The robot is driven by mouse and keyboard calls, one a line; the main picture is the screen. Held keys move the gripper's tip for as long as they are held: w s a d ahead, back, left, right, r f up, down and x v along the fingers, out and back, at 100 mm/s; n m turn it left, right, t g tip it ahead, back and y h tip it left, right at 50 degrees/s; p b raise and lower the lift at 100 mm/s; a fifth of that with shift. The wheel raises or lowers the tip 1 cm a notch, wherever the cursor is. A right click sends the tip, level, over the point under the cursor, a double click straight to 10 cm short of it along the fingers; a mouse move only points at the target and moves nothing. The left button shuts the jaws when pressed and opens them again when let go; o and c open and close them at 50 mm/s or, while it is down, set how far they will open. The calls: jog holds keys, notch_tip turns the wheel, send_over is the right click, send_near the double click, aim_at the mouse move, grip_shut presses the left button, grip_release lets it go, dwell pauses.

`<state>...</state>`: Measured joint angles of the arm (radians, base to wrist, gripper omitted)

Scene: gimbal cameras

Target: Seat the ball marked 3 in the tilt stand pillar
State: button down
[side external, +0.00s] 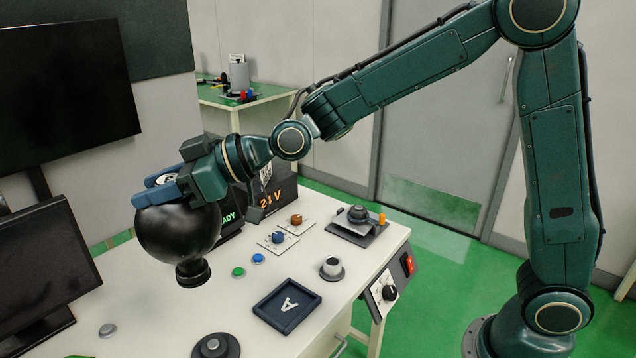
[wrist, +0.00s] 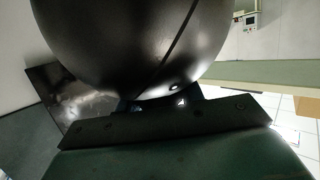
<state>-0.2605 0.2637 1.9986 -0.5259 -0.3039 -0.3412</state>
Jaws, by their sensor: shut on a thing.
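My gripper (side external: 158,188) is shut on a large glossy black ball (side external: 178,238), held in the air above the left side of the white table. A pale marking shows on top of the ball between the blue fingers, but I cannot read it. A short dark collar sticks out below the ball. The ball (wrist: 140,45) fills the upper middle of the wrist view.
The white table (side external: 300,335) carries a dark tray marked A (side external: 287,305), a dark round base with a grey knob (side external: 214,346), green (side external: 238,272) and blue (side external: 258,259) buttons, knob panels and a 24 V box (side external: 273,197). A monitor (side external: 40,265) stands at left.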

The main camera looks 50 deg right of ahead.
jog(key=shift+r, duration=0.35)
dwell(0.4)
jog(key=shift+w+d+f, duration=0.1)
jog(key=shift+w+d, duration=0.25)
jog(key=shift+d, duration=0.15)
jog(key=w+d+f+m+t+h, duration=0.1)
jog(key=w+d+m+h, duration=0.15)
jog(key=d, duration=0.65)
jog(key=w+d+f+m+t+h, duration=0.1)
jog(key=w+d, duration=0.2)
jog(key=d, duration=0.5)
jog(key=w+d+f+m+t+h, duration=0.1)
jog(key=w+d+f+h, duration=0.1)
jog(key=d, duration=0.7)
jog(key=s+d+f+m+h, duration=0.1)
jog(key=s+d+h, duration=0.1)
jog(key=d, duration=0.7)
jog(key=s+d+f+m+h, duration=0.1)
jog(key=s+d+m+h, duration=0.1)
jog(key=d, duration=0.8)
jog(key=s+d+f+m+t+h, duration=0.1)
jog(key=s+d+m+h, duration=0.1)
jog(key=d, duration=0.8)
jog(key=shift+s+d+f, duration=0.15)
jog(key=shift+s+f, duration=0.2)
jog(key=shift+f+m, duration=0.15)
jog(key=shift+m, duration=0.1)
